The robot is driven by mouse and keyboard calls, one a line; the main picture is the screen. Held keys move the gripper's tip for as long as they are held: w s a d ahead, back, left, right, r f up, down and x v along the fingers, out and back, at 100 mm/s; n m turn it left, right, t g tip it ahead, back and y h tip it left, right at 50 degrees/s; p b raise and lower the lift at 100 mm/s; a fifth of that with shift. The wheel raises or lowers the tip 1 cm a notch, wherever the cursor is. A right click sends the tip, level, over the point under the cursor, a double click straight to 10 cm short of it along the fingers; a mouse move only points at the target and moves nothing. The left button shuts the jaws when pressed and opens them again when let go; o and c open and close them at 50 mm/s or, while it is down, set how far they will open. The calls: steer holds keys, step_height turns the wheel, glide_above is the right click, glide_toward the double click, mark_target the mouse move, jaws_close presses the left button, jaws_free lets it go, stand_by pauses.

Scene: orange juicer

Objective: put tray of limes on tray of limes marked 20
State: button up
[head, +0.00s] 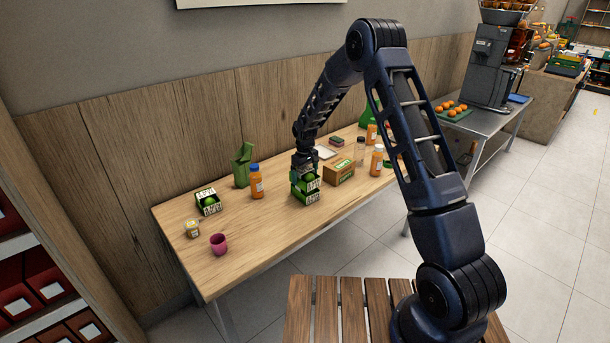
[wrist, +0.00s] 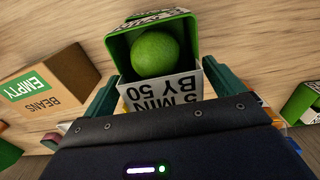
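Two lime trays stand one above the other near the table's middle: an upper tray (head: 306,179) and a lower tray (head: 306,196). My gripper (head: 304,163) points down at the upper one. In the wrist view, its fingers flank a green-lined tray (wrist: 165,92) with a white panel reading "5 MIN BY 50" and a lime (wrist: 157,54). The fingers appear to press on both sides. I cannot tell whether the upper tray rests fully on the lower one. Another lime tray (head: 208,203) stands apart to the left. No "20" is legible.
A cardboard box (head: 339,173), marked "EMPTY BEANS" in the wrist view (wrist: 45,82), stands just right of the stack. An orange bottle (head: 257,182) and green carton (head: 241,168) stand left. A pink cup (head: 218,244) and small jar (head: 192,229) are front left.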

mark_target(305, 170)
step_height(305, 170, up, 12)
steer(key=s+d+r+m+t, duration=0.1)
steer(key=s+d+r, duration=0.2)
steer(key=d+r, duration=0.35)
steer(key=s+d+r+m, duration=0.1)
steer(key=s+d+r, duration=0.2)
steer(key=d+r, duration=0.3)
steer(key=s+d+r+m+t, duration=0.1)
steer(key=s+d+r+m, duration=0.1)
steer(key=s+d+r, duration=0.8)
steer(key=s+d+m+t, duration=0.1)
steer(key=s+d, duration=0.5)
steer(key=s, duration=0.6)
steer(key=s+d+m+t, duration=0.1)
steer(key=s+d+m, duration=0.3)
steer(key=s, duration=0.9)
steer(key=shift+s+d+r+t, duration=0.15)
steer(key=shift+d+r+t, duration=0.25)
steer(key=shift+d, duration=0.8)
